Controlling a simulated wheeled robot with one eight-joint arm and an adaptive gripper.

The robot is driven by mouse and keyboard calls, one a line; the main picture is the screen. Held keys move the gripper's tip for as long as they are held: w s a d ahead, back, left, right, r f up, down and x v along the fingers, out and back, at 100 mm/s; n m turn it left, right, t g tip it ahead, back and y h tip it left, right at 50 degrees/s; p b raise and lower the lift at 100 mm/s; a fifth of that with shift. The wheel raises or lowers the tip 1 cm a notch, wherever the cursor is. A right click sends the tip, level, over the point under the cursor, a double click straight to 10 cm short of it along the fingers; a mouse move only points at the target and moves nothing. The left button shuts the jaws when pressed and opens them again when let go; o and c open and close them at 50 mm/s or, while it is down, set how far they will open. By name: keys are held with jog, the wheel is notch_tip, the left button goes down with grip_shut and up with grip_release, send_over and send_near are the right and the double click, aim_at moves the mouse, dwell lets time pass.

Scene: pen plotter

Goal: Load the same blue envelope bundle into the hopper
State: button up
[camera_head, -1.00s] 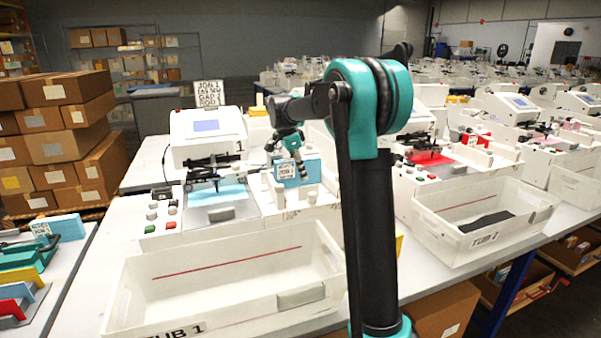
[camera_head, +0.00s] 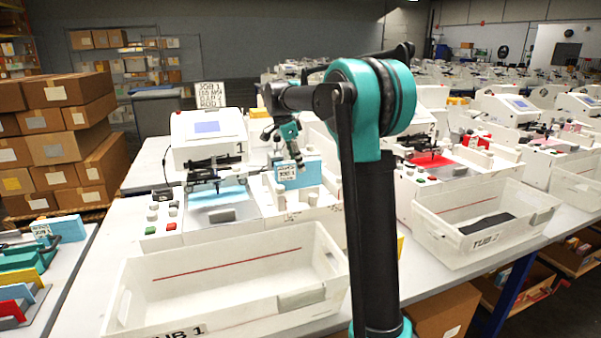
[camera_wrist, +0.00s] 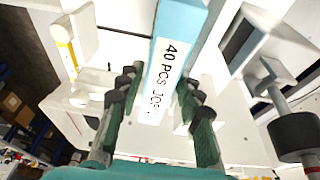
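The blue envelope bundle (camera_head: 313,172) stands upright between white walls of the hopper (camera_head: 272,192) at machine 1. Its white label reads "40 PCS JOB" in the wrist view (camera_wrist: 165,75). My gripper (camera_head: 297,161) is just above and in front of the bundle. In the wrist view my gripper's dark fingers (camera_wrist: 160,78) are spread, one on each side of the bundle, with a visible gap on the left. The bundle's lower part is hidden by the hopper front.
A white bin marked TUB 1 (camera_head: 225,312) stands empty in front of machine 1 (camera_head: 208,138). TUB 2 (camera_head: 480,230) is to the right with a dark piece inside. Coloured items (camera_head: 20,285) lie on a table at left. Stacked cartons (camera_head: 60,145) stand behind it.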

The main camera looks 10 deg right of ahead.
jog(key=v, duration=0.7)
jog(key=shift+a+r, duration=0.1)
jog(key=shift+r, duration=0.2)
